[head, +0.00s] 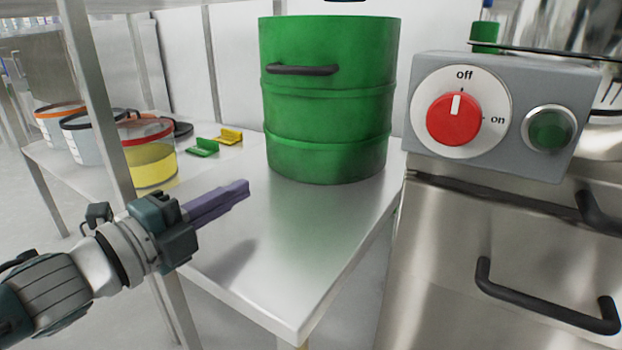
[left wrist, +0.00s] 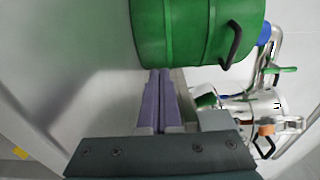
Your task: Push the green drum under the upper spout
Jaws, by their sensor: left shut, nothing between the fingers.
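The green drum (head: 325,115) stands upright on the steel table (head: 290,265), with a black handle on its side. The drum also fills the top of the left wrist view (left wrist: 190,30). My left gripper (head: 246,188) is shut and empty, over the table in front of the drum and to its left. Its fingertips point toward the drum in the left wrist view; I cannot tell whether they touch it, but in the head view they look apart. The upper spout cannot be made out; only a dark edge shows above the drum. My right gripper is not in view.
A grey control box (head: 500,110) with a red knob at off and a green button stands right of the table on a steel cabinet. Tubs, including a yellow-filled one (head: 150,165), and green and yellow scoops (head: 231,136) lie left. A metal post stands near my left arm.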

